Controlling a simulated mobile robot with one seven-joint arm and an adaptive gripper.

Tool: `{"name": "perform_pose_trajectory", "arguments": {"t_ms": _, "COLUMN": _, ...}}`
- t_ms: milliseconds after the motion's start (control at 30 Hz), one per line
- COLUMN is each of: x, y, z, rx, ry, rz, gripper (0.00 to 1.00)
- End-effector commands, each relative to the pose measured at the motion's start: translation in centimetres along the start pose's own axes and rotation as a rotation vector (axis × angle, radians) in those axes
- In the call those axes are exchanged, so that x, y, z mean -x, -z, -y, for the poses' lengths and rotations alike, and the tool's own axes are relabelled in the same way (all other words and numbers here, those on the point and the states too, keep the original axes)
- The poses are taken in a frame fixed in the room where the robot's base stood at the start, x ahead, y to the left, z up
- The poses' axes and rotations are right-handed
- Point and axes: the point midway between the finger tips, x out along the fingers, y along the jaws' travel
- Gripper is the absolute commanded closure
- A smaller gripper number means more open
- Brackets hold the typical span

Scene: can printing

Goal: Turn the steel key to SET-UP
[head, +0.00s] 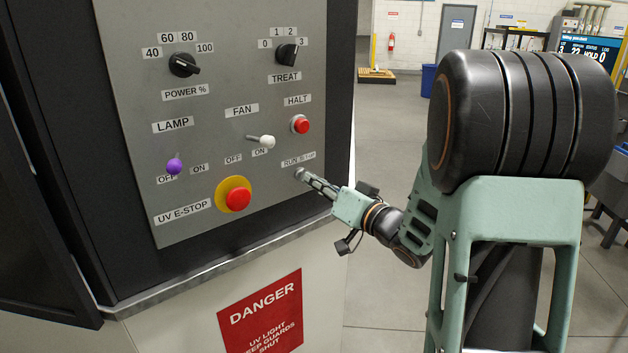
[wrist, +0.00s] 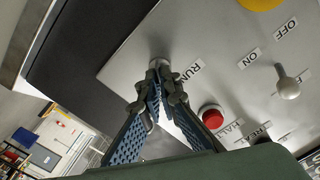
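The steel key's round lock (wrist: 159,64) sits at the lower right of the grey control panel. Its label reads RUN (wrist: 189,71) in the wrist view, and in the head view the label (head: 298,159) is partly covered by my gripper. My gripper (head: 301,175) reaches the lock from the right. In the wrist view its two fingertips (wrist: 158,77) come close together right at the lock, closed around the key. The fingertips hide most of the key, so I cannot tell its exact angle.
The red HALT button (head: 302,125) is just above the key, and the white FAN lever (head: 266,141) is up and left. The red UV E-STOP button (head: 238,199) is to the left. A metal ledge (head: 240,264) runs below the panel. Open floor lies to the right.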

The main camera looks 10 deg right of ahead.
Motion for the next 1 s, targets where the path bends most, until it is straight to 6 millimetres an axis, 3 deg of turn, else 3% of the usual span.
{"name": "perform_pose_trajectory", "arguments": {"t_ms": 367, "x": 0.0, "y": -0.1, "z": -0.1, "rx": -0.007, "ry": -0.002, "rz": 0.002, "gripper": 1.00}}
{"name": "perform_pose_trajectory", "arguments": {"t_ms": 533, "x": 0.0, "y": -0.1, "z": -0.1, "rx": -0.006, "ry": -0.001, "rz": 0.002, "gripper": 0.80}}
{"name": "perform_pose_trajectory", "arguments": {"t_ms": 833, "x": 0.1, "y": 0.0, "z": 0.0, "rx": -0.004, "ry": -0.001, "rz": 0.000, "gripper": 0.80}}
{"name": "perform_pose_trajectory", "arguments": {"t_ms": 1000, "x": 2.0, "y": 0.0, "z": -0.1, "rx": -0.004, "ry": -0.004, "rz": -0.001, "gripper": 0.80}}
